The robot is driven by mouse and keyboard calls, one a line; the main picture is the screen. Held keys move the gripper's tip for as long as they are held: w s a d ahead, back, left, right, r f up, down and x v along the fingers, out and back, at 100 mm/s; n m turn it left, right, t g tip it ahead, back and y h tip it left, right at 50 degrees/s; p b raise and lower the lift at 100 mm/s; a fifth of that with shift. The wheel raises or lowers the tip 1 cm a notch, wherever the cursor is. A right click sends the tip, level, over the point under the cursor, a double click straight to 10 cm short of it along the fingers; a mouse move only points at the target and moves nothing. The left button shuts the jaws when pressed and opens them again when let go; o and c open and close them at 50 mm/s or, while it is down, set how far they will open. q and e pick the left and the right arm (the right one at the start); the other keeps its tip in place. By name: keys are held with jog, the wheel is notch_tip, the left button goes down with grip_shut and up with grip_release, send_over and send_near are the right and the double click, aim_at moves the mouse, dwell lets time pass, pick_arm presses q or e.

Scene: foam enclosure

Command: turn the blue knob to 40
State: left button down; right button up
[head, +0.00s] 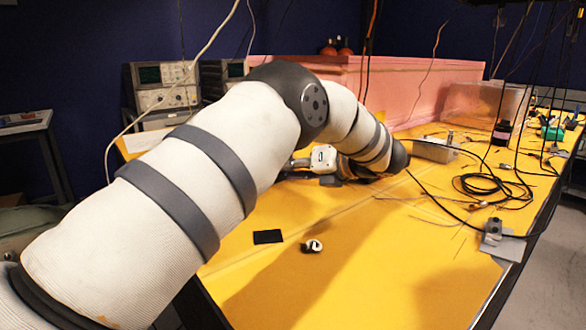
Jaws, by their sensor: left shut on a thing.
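My left arm comes in from the lower left, bends at a dark elbow and reaches down to the yellow table (330,270). My left gripper (296,164) is low over the table, left of the wrist and partly behind my arm. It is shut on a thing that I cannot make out. I cannot pick out a blue knob or any scale with a 40 in the head view; my arm covers part of the table. My right gripper is not in view.
A small white and black object (312,246) and a flat black rectangle (268,237) lie on the nearer table. Black cables (485,185) and a metal box (435,150) are at the right.

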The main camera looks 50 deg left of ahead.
pick_arm(q)
jog(key=c, duration=1.4)
grip_release()
jog(key=shift+c, duration=0.2)
jog(key=shift+d, duration=0.1)
jog(key=v, duration=1.1)
jog(key=shift+d+r, duration=0.1)
jog(key=shift+d, duration=0.3)
